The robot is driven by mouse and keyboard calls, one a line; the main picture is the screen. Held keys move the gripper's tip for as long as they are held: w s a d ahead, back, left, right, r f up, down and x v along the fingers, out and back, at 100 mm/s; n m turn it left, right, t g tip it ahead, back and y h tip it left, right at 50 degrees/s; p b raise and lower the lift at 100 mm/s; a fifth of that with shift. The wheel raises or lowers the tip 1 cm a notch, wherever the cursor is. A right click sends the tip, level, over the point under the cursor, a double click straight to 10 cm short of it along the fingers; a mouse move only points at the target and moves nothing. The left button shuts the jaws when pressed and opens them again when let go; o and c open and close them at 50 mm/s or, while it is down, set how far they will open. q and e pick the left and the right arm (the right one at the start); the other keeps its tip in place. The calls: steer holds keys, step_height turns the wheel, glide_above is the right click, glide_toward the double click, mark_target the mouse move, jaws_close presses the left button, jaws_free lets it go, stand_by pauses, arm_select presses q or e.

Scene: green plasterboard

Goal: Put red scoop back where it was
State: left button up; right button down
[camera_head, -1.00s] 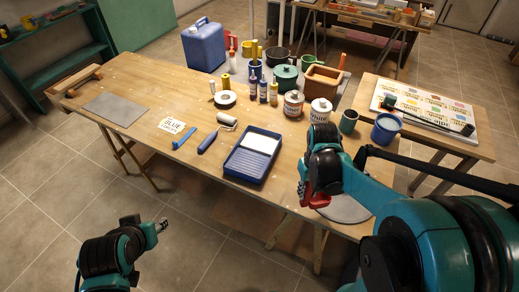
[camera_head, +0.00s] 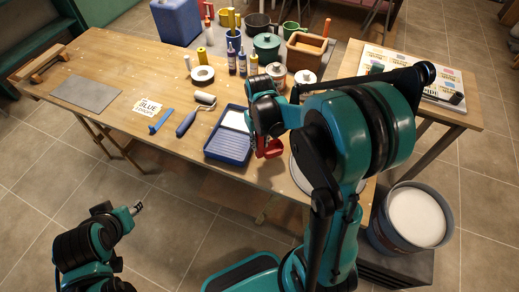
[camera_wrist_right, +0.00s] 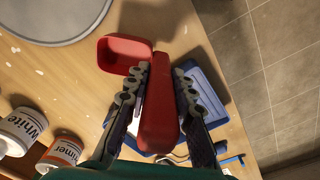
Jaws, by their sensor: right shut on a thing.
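The red scoop (camera_head: 270,148) is held above the front of the wooden table, beside the right edge of the blue paint tray (camera_head: 228,148) in the head view. My right gripper (camera_wrist_right: 160,76) is shut on the scoop's handle. In the right wrist view the red scoop (camera_wrist_right: 124,52) shows its hollow bowl ahead of the fingers, with the handle running back between them. The blue tray lies below, partly hidden by the fingers and handle. My left gripper (camera_head: 137,208) is off the table at the lower left; its fingertips are too small to read.
A grey round disc (camera_wrist_right: 60,22) lies on the table beside the scoop. Paint cans, a green pot (camera_head: 267,45), bottles and tape crowd the back. A roller (camera_head: 190,118) and blue scraper (camera_head: 161,121) lie left of the tray. A bucket (camera_head: 374,232) with white contents stands at right.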

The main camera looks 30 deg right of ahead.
mark_target(260, 149)
step_height(260, 149, down, 4)
steer(key=shift+f+b, duration=0.1)
steer(key=shift+b, duration=0.55)
steer(key=c, duration=1.3)
jaws_free()
